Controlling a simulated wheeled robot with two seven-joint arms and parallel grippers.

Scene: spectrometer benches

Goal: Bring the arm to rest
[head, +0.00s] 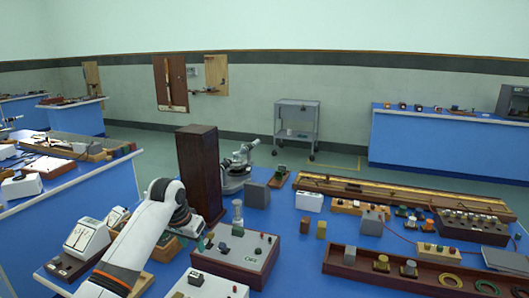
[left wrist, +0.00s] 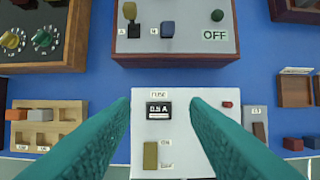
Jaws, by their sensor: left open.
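My left arm (head: 137,240) comes in from the bottom left of the head view and reaches over the near bench. My left gripper (head: 197,232) is low over the bench, in front of the tall dark wooden cabinet (head: 199,170). In the left wrist view, its two teal fingers (left wrist: 162,100) are spread wide with nothing between them. A white fuse panel marked 0.5 A (left wrist: 180,140) lies below and beyond the fingers. My right gripper is not in view.
A wood-sided panel marked OFF (left wrist: 175,40) lies beyond the fuse panel. A small wooden rack (left wrist: 45,128) is at left.

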